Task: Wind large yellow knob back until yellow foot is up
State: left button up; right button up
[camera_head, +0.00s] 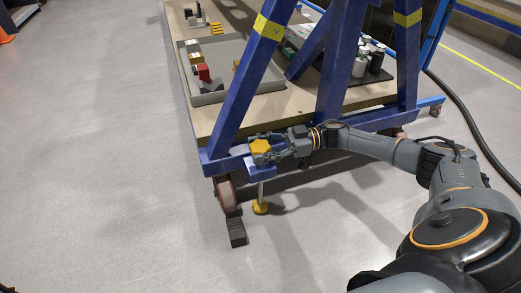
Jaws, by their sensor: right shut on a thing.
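The large yellow knob (261,146) sits at the lower corner of the blue jig frame (236,90). My right gripper (265,150) is shut on the knob from the right. Below the knob a thin rod runs down to the yellow foot (261,208), close to the floor. I cannot tell whether the foot touches the floor. A caster wheel (226,194) with a dark pedal (237,233) stands just left of the foot. My left gripper is not in view.
A wooden table top (203,121) carries a grey tray (211,99) with small parts. Several bottles (362,62) stand further right. A dark cable (470,118) runs down at the right. The floor (90,160) at the left is clear.

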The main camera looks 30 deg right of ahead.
jog(key=shift+r, duration=0.1)
dwell(0.3)
jog(key=o, duration=1.2)
jog(key=shift+c, duration=0.2)
jog(key=v, duration=1.2)
jog(key=shift+a, duration=0.15)
